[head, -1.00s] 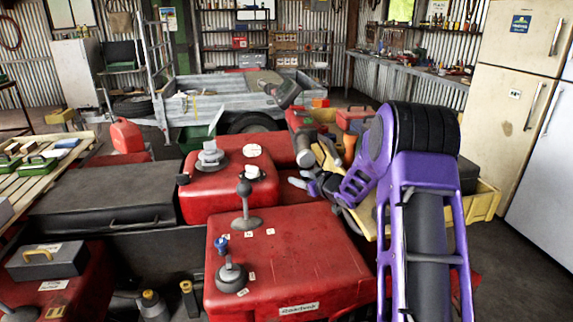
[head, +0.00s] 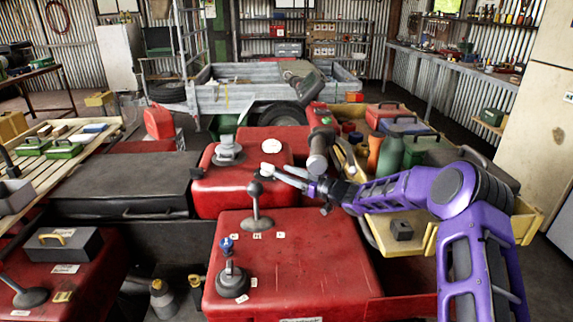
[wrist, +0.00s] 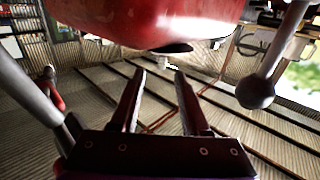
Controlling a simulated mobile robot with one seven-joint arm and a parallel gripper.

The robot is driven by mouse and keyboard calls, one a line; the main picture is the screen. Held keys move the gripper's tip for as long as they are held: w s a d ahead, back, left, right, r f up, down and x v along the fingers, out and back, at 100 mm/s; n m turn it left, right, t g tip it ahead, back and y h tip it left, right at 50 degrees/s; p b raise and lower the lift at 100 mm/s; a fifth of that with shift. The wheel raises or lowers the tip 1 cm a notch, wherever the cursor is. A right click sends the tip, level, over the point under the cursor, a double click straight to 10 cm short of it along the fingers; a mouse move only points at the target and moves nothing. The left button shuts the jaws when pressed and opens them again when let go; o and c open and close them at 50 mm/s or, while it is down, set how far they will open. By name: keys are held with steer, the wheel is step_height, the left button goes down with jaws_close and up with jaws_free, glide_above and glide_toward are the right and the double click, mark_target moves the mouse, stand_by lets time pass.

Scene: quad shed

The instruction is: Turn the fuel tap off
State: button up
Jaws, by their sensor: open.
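A red tank (head: 212,189) with a grey filler cap (head: 228,150) and a white round gauge (head: 271,146) stands in the middle. A small pale fitting, probably the fuel tap (head: 268,170), is low on its near face, partly covered by my gripper (head: 284,174). In the wrist view the red body fills the top, and a dark fitting (wrist: 172,48) with a pale tag sits under it. The open, empty fingers (wrist: 158,75) point towards this fitting, with a gap. I cannot tell the tap's setting.
A ball-topped lever (head: 254,190) stands close left of my gripper; its ball (wrist: 255,92) is at right in the wrist view. The red box (head: 310,260) below carries a blue knob (head: 226,244). A yellow crate (head: 420,240) lies under my arm; a grey trailer (head: 215,97) is behind.

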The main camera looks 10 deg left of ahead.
mark_target(274, 168)
steer(key=x, duration=0.7)
steer(key=shift+a, duration=0.4)
jaws_close()
